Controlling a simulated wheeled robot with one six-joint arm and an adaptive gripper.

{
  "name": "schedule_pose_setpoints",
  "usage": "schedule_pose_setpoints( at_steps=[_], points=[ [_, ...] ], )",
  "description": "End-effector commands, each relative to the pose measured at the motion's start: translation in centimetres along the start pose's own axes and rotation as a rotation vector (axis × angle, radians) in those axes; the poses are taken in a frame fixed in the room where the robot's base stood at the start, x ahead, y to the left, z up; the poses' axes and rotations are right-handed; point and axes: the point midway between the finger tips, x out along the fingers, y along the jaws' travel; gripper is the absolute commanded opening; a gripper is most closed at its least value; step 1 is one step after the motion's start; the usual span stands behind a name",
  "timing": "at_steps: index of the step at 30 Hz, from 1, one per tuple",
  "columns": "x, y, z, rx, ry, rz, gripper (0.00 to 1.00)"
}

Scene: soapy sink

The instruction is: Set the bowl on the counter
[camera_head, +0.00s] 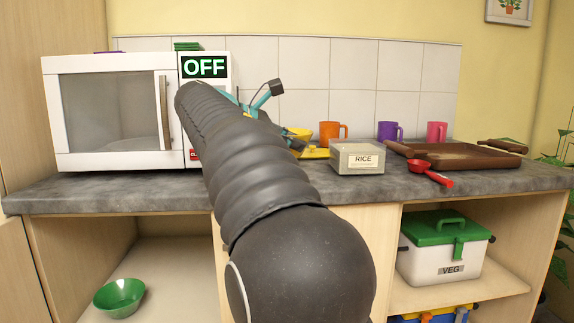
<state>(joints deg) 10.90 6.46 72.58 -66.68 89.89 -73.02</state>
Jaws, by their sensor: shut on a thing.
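A yellow bowl (301,134) shows in part just right of my arm, above the grey counter (480,181). My gripper (292,139) is at this bowl, shut on it, though my dark arm hides most of the grip. I cannot tell whether the bowl touches what is under it. Another yellow, flat piece (316,153), perhaps a plate, lies low beside it on the counter. A green bowl (119,298) stands on the lower left shelf, away from my gripper.
A white microwave (110,110) stands left. A rice box (357,158), orange mug (331,133), purple mug (388,131), pink mug (436,133), brown tray (455,159) and red scoop (429,172) occupy the right. A green-lidded box (443,268) sits below.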

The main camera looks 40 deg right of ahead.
Motion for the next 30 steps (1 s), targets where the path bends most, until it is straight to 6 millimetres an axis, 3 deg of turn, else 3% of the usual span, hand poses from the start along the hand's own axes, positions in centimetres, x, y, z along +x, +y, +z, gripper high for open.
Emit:
schedule_pose_setpoints(
  at_steps=[7,16,29,30],
  points=[
    [-0.4,0.4,-1.6,0.003,-0.001,0.0,0.0],
    [1.0,-1.3,-4.5,0.0,-0.001,0.0,0.0],
    [1.2,-1.5,-4.9,0.001,-0.001,0.0,0.0],
    [1.2,-1.5,-4.9,0.0,0.0,-0.001,0.2]
  ],
)
